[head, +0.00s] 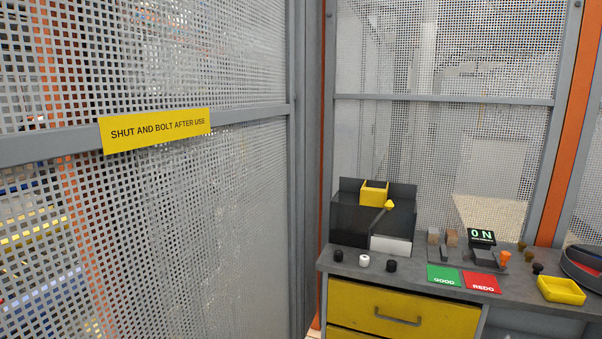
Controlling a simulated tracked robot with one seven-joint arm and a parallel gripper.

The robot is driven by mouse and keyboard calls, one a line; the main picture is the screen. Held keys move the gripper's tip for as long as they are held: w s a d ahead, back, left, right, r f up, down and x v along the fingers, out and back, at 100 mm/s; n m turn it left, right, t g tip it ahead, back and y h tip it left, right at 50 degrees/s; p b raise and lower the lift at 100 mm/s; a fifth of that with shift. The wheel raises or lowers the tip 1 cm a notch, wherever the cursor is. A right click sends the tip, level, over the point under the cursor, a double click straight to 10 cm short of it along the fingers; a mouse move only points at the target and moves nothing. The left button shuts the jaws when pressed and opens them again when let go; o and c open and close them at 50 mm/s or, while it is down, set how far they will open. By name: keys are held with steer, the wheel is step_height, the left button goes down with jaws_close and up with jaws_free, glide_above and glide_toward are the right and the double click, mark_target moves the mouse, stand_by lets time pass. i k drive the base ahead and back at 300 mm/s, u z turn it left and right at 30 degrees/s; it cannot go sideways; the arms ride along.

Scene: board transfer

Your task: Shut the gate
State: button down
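The gate (190,230) is a grey-framed panel of perforated metal that fills the left half of the head view, set at an angle to me. A yellow sign (155,131) on its grey cross rail reads "SHUT AND BOLT AFTER USE". The gate's upright grey edge (298,190) stands near the middle of the picture, just left of an orange post (326,130). I cannot tell from this view whether the gate touches a frame. No bolt or handle shows. My gripper is not in view.
A grey bench (410,280) with a yellow drawer (400,318) stands at the right. Mesh fencing (440,60) stands behind.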

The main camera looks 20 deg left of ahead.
mark_target(113, 133)
steer(key=u, duration=0.4)
steer(key=i, duration=1.35)
steer(key=u, duration=0.5)
